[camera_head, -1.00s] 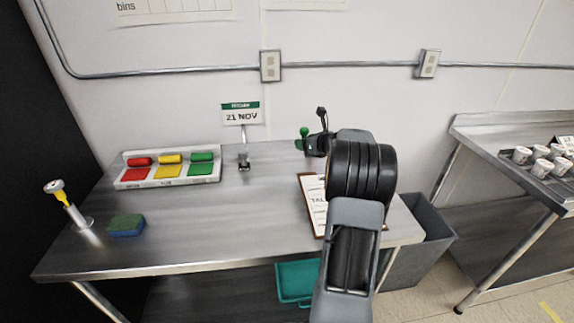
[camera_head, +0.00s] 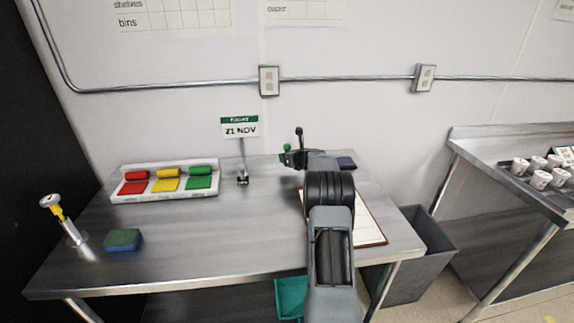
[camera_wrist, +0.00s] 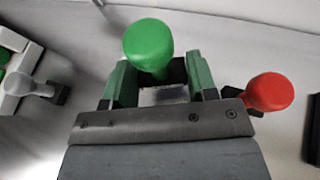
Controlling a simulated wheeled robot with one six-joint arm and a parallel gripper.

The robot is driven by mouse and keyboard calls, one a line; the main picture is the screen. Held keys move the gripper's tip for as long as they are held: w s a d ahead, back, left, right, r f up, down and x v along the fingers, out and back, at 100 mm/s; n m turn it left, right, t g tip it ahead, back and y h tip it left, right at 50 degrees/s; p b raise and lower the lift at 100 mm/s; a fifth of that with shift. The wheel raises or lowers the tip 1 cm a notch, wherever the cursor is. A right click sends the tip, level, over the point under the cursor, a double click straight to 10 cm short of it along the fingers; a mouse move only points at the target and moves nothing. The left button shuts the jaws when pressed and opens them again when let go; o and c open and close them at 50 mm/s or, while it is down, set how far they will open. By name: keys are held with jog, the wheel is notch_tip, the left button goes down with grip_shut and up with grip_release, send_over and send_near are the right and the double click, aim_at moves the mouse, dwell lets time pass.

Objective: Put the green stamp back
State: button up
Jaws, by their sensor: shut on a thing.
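The green stamp (camera_head: 287,148) has a round green knob and is in my gripper (camera_head: 292,156) above the back of the steel table. In the wrist view its knob (camera_wrist: 148,45) stands between the two green fingers of my gripper (camera_wrist: 160,74), which are shut on it. The stamp's lower part is mostly hidden by the knob and fingers. A red knob (camera_wrist: 270,92) with a dark part beneath shows just right of the gripper in the wrist view; my arm hides that area in the head view.
A white tray (camera_head: 120,196) with red, yellow and green pads lies left of a "21 NOV" sign (camera_head: 240,127). A dark blue item (camera_head: 346,163) and clipboard (camera_head: 372,228) lie beside my arm. A sponge (camera_head: 122,240) and spike (camera_head: 70,230) are front left. The middle-left tabletop is clear.

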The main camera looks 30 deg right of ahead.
aim_at(287, 170)
jog(key=shift+w+a+f, duration=0.1)
jog(key=shift+w+f, duration=0.3)
jog(key=shift+f, duration=0.1)
jog(key=shift+f+b, duration=0.3)
jog(key=shift+f, duration=1.15)
jog(key=shift+f, duration=0.15)
jog(key=o, duration=0.8)
